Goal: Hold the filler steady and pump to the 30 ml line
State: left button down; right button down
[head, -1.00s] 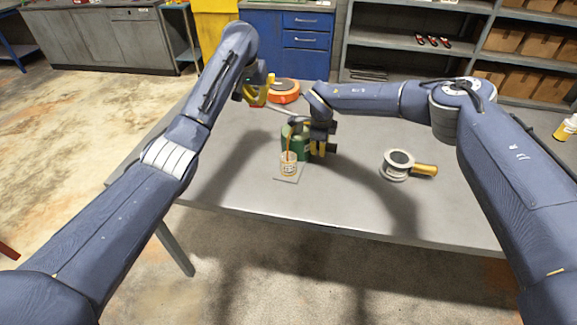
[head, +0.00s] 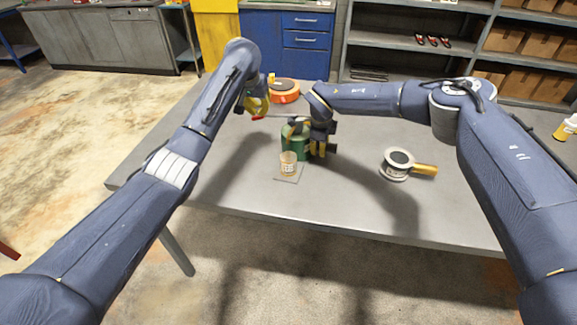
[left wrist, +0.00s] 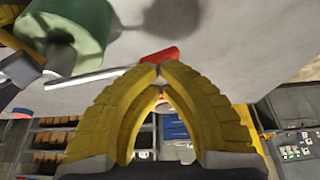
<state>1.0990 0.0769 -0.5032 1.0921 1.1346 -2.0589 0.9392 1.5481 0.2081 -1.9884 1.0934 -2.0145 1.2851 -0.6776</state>
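The green filler (head: 295,143) stands upright on the table; its body also shows in the left wrist view (left wrist: 75,30). My left gripper (head: 258,108) is left of it, its yellow fingertips (left wrist: 158,72) closed at the red end (left wrist: 160,55) of the pale pump lever (left wrist: 90,77). My right gripper (head: 318,149) is at the filler's right side, its fingers close together against it and partly hidden. A small clear measuring cup (head: 288,163) with printed marks stands on a thin grey plate (head: 288,179) in front of the filler. Its liquid level is too small to read.
An orange-rimmed round item (head: 285,92) is at the table's back edge. A white spool-like item with a yellow handle (head: 397,163) lies right of the filler. The table (head: 250,195) is clear at the front. Shelves and cabinets stand behind.

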pick_arm(q)
jog(key=shift+r, duration=3.8)
jog(key=shift+f, duration=3.95)
notch_tip(320, 180, up, 8)
jog(key=shift+r, duration=2.45)
pick_arm(e)
jog(key=c, duration=1.1)
grip_release()
